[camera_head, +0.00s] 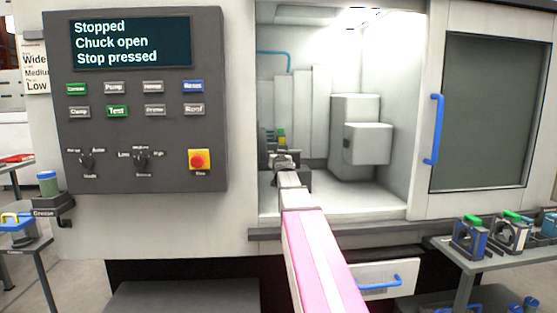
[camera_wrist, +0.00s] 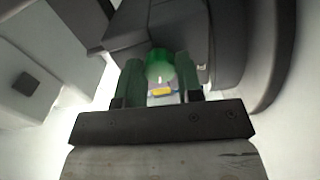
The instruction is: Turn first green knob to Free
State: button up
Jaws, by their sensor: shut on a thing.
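A green rounded knob (camera_wrist: 160,66) shows in the wrist view, in front of a dark grey block. My gripper (camera_wrist: 159,80) is shut on it, with a finger on each side. A small yellow piece (camera_wrist: 161,91) shows just below the knob. In the head view my arm reaches through the open doorway into the machine, and my gripper (camera_head: 281,157) is at a small green and yellow part (camera_head: 281,134). The gripper and arm hide most of that spot. I cannot read any Free mark or tell the knob's setting.
The control panel screen (camera_head: 130,42) reads "Stopped, Chuck open, Stop pressed". The red stop button (camera_head: 199,160) is on the panel. A sliding door with a blue handle (camera_head: 435,128) stands at the right. A white block (camera_head: 368,143) is inside, right of my gripper. A table (camera_head: 490,258) holds parts.

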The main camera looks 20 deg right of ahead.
jog(key=n, duration=1.2)
jog(key=shift+n, duration=0.3)
dwell(0.4)
jog(key=o, duration=0.9)
jog(key=s, duration=0.3)
jog(key=s+a, duration=0.1)
jog(key=s, duration=0.3)
jog(key=s+a, duration=0.1)
jog(key=s, duration=0.2)
jog(key=shift+s+a, duration=0.1)
jog(key=shift+s, duration=0.2)
